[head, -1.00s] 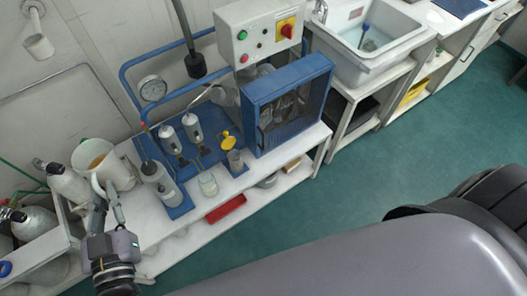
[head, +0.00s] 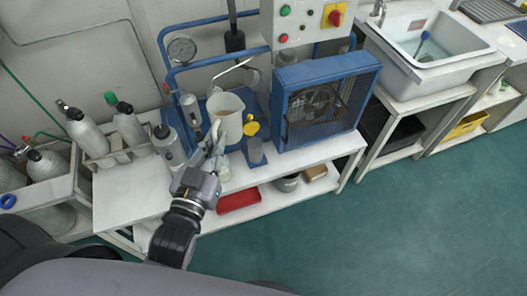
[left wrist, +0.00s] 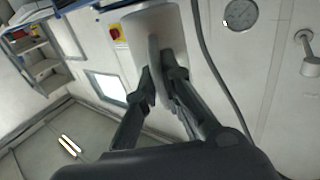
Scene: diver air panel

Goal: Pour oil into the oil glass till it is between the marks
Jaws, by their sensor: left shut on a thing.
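A white jug (head: 226,123) with a yellowish inside is held by its handle in my left gripper (head: 214,143), above the blue panel. Its pale side and handle fill the top middle of the left wrist view (left wrist: 157,35), between the two fingers (left wrist: 160,85). A clear, greyish glass (head: 256,152), which looks like the oil glass, stands just right of the jug, below a yellow cap (head: 251,128). Its marks and level are too small to read. The jug looks about upright, with no stream visible. My right gripper is not in view.
A blue caged fan unit (head: 325,100) stands close on the right. Grey cylinders (head: 133,128) stand on the left. A clear beaker (head: 223,172) is partly hidden by my gripper. A gauge (head: 182,49) and blue pipes are behind. The bench's left part (head: 130,195) is clear.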

